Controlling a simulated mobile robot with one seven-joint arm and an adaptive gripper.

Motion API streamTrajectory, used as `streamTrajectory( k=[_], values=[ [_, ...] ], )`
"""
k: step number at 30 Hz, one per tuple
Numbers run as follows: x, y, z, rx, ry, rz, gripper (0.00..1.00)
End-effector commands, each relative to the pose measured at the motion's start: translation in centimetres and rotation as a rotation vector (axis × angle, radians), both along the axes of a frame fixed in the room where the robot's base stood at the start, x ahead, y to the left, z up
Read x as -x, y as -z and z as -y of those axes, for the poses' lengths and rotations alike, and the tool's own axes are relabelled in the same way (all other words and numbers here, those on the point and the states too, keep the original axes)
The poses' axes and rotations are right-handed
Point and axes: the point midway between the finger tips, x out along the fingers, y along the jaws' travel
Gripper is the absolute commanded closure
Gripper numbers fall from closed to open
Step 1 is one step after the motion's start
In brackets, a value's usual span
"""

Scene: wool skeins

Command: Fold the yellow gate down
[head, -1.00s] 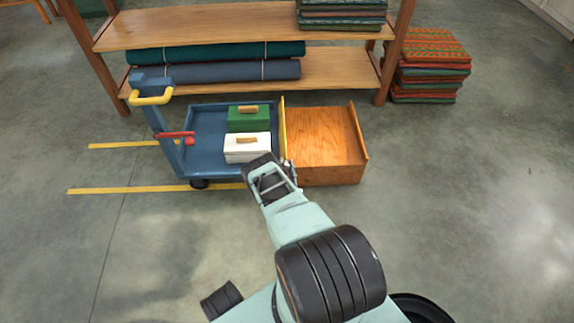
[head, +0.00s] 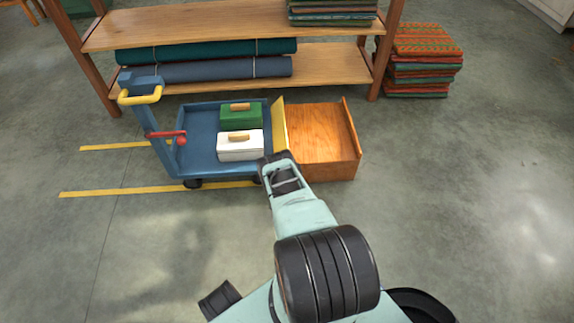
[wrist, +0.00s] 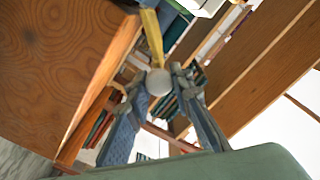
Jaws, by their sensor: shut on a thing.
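The yellow gate (head: 280,122) stands between the blue cart (head: 196,152) and the wooden box (head: 322,135), at the box's left side. It looks tilted a little toward the cart. In the wrist view the gate (wrist: 152,36) is a yellow strip reaching down to a pale round knob (wrist: 158,82). My gripper (head: 276,158) is at the gate's near end, and in the wrist view its two fingers (wrist: 158,88) are shut on the knob from both sides. The knob is hidden behind my gripper in the head view.
A green box (head: 241,117) and a white box (head: 240,146) sit on the cart near the gate. A shelf (head: 220,30) with rolls stands behind. Stacked folded textiles (head: 420,62) are at the back right. The floor in front is clear.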

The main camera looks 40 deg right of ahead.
Motion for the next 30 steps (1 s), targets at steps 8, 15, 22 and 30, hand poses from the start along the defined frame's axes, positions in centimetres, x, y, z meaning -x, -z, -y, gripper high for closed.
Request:
streamTrajectory(
  k=[8,15,22,30],
  values=[
    [-0.2,-0.1,0.0,0.000,-0.002,0.002,1.00],
    [-0.1,-0.1,0.0,0.001,-0.002,0.001,0.63],
    [-0.1,-0.1,0.0,0.000,-0.001,0.001,0.63],
    [-0.2,-2.0,0.0,0.000,-0.001,0.001,0.63]
  ],
)
